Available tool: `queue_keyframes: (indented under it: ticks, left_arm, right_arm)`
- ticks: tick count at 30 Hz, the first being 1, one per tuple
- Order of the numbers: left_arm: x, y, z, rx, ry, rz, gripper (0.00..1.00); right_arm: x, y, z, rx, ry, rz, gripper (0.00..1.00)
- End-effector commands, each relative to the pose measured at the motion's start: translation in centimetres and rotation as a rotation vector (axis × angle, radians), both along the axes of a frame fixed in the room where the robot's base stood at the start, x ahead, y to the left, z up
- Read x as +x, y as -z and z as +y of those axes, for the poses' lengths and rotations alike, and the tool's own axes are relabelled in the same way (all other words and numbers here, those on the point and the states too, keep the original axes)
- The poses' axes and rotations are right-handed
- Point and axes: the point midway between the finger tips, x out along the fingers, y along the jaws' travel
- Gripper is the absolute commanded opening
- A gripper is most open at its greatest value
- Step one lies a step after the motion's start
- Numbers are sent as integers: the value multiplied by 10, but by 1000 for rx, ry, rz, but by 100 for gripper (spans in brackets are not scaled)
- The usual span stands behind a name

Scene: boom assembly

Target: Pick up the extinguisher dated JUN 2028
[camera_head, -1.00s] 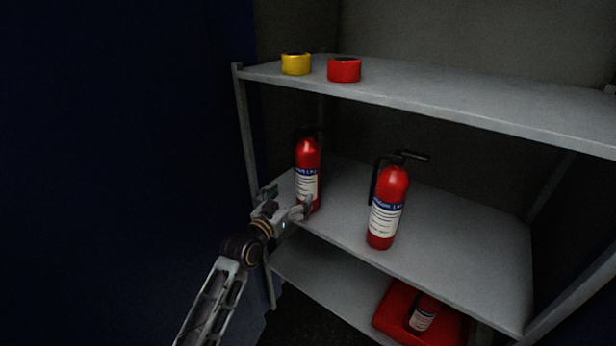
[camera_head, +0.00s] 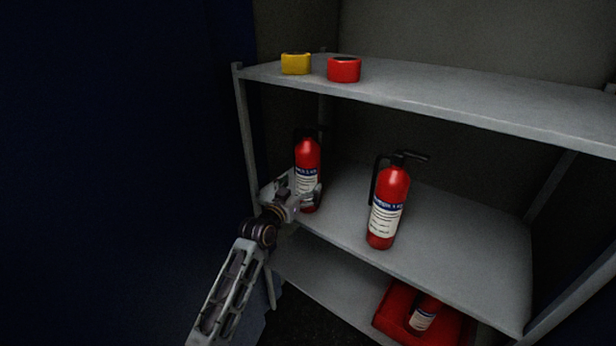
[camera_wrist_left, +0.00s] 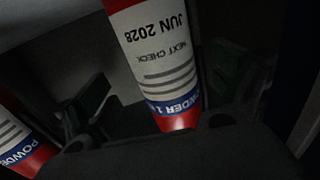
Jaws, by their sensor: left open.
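A red extinguisher (camera_head: 308,158) with a white and blue label stands upright on the middle shelf at the left. In the left wrist view this extinguisher (camera_wrist_left: 160,60) shows upside down, and its label reads JUN 2028. My left gripper (camera_head: 305,190) is open, with its fingers on either side of the extinguisher's body; whether they touch it I cannot tell. A second red extinguisher (camera_head: 387,205) stands upright to the right on the same shelf, its date too small to read. It shows partly at the left of the left wrist view (camera_wrist_left: 18,135). My right gripper is not in view.
The grey middle shelf (camera_head: 450,255) is clear right of the second extinguisher. The top shelf (camera_head: 460,98) holds a yellow roll (camera_head: 296,64) and a red roll (camera_head: 344,69). Below, a red bin (camera_head: 393,308) holds another extinguisher (camera_head: 424,314). A shelf post (camera_head: 246,135) stands at the left.

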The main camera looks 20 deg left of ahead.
Motion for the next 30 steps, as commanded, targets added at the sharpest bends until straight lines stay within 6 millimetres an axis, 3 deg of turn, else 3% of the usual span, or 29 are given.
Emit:
queue_keyframes:
  ticks: [11, 30]
  left_arm:
    - [4, 0, 0, -1, 0, -1, 95]
    - [49, 3, -6, -1, -1, -1, 95]
  right_arm:
    - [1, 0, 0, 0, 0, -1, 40]
    - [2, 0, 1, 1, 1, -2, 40]
